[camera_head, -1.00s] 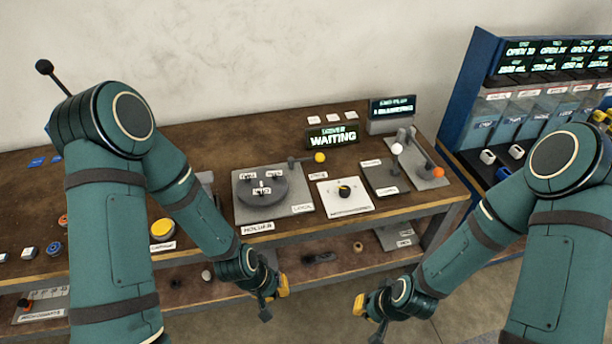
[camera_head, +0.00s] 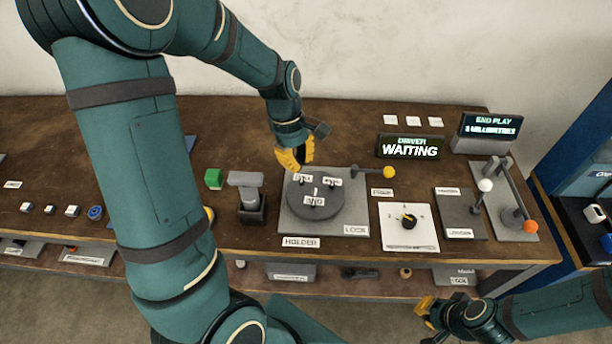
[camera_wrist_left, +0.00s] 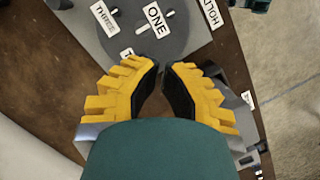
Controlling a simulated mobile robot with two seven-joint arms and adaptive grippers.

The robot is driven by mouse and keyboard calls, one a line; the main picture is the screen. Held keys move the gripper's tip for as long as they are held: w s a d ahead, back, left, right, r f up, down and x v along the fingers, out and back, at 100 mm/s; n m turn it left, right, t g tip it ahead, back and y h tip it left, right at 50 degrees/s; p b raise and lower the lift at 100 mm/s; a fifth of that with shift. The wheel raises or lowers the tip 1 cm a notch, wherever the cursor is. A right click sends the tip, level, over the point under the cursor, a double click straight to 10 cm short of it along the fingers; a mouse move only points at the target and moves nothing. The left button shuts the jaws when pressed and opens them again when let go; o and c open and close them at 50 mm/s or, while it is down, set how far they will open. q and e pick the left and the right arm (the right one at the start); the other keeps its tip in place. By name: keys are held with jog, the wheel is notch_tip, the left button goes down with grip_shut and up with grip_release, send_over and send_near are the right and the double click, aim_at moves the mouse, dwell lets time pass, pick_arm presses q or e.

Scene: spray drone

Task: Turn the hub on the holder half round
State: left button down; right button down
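The hub (camera_head: 342,203) is a dark grey disc with several short pegs and white number tags. It lies flat on the grey holder plate (camera_head: 288,222), which has a HOLDER tag in front and a LOCK tag at its right corner. My left gripper (camera_head: 296,164) is above the hub's back left edge, its yellow fingers pointing down. In the left wrist view the hub (camera_wrist_left: 178,35) is just beyond the fingertips (camera_wrist_left: 162,68), which are a little apart with nothing between them. My right gripper (camera_head: 424,312) is low at the right, away from the hub; its finger gap is unclear.
A lever with a yellow ball (camera_head: 389,172) sticks out at the plate's back right. A grey post tool (camera_head: 247,195) and green block (camera_head: 213,178) stand left of it. To the right are a dial panel (camera_head: 425,238) and levers. The driver screen (camera_head: 409,147) reads WAITING.

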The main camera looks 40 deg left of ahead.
aim_at(309, 200)
pick_arm(q)
jog(key=b+x, duration=0.2)
jog(key=x, duration=0.8)
jog(key=shift+s+d, duration=0.1)
jog(key=shift+s, duration=0.05)
jog(key=shift+r, duration=0.1)
jog(key=shift+d, duration=0.1)
